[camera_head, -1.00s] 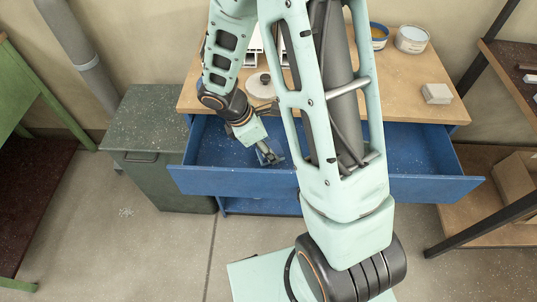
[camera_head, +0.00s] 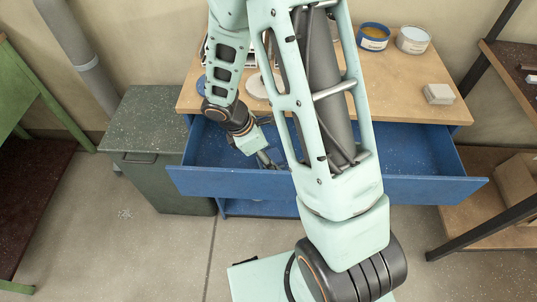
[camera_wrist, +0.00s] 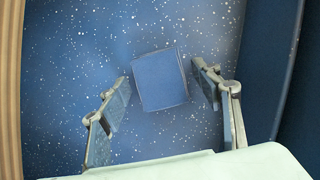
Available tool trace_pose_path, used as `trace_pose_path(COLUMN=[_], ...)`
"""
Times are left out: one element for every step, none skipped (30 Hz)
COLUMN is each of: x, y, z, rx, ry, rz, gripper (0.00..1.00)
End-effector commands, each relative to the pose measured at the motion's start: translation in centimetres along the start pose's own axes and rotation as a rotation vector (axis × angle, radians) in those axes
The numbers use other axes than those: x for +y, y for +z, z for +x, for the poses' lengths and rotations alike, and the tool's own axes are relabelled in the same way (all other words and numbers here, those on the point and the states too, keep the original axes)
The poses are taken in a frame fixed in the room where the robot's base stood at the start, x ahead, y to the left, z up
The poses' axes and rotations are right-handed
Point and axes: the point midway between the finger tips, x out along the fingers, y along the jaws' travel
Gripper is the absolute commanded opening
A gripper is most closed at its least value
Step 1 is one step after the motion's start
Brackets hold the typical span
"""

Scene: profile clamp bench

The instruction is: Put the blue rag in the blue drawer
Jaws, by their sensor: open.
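The blue drawer (camera_head: 405,150) is pulled open beneath the wooden bench top, and its speckled floor (camera_wrist: 60,100) fills most of the wrist view. The blue rag (camera_wrist: 160,80) shows in the wrist view as a flat, folded, nearly square piece against the drawer floor. My gripper (camera_wrist: 162,76) is open, with one finger on each side of the rag and a gap on both sides. In the head view my gripper (camera_head: 265,160) is low over the left part of the drawer. The rag cannot be made out in that view, where my arm hides part of the drawer.
On the bench top (camera_head: 395,95) stand a blue-rimmed tin (camera_head: 373,37), a pale tin (camera_head: 412,40) and a light block (camera_head: 438,94). A green bin (camera_head: 155,150) stands left of the drawer. A shelf with a cardboard box (camera_head: 517,180) is at the right.

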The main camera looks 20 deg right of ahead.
Motion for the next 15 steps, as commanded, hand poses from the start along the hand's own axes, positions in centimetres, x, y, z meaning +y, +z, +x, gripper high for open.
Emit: trace_pose_path(x=[0.0, 0.0, 0.0, 0.0, 0.1, 0.1, 0.1, 0.1, 0.1, 0.2, 0.2, 0.2, 0.2, 0.2, 0.2], y=[0.0, 0.1, 0.1, 0.2, 0.2, 0.2, 0.2, 0.2, 0.2, 0.2, 0.2, 0.2, 0.2, 0.2, 0.2], z=[-0.1, -0.1, -0.3, -0.5, -0.8, -1.4, -1.9, -2.5, -3.4, -4.1, -4.8, -5.7, -6.4, -7.0, -7.9], rx=[0.0, 0.0, 0.0, 0.0, 0.0, 0.0, 0.001, 0.001, 0.001, 0.001, 0.001, 0.002, 0.001, 0.001, 0.001], ry=[0.0, 0.0, 0.0, 0.0, 0.002, 0.003, 0.004, 0.005, 0.004, 0.006, 0.006, 0.006, 0.006, 0.005, 0.006], rz=[0.0, 0.0, 0.0, 0.0, 0.0, 0.0, 0.001, 0.001, 0.002, 0.001, 0.001, 0.002, 0.001, 0.001, 0.001], gripper=[0.59, 0.59, 0.59, 0.59, 0.59, 0.59, 0.59, 0.59, 0.59, 0.59, 0.59, 0.59, 0.59, 0.59, 0.59])
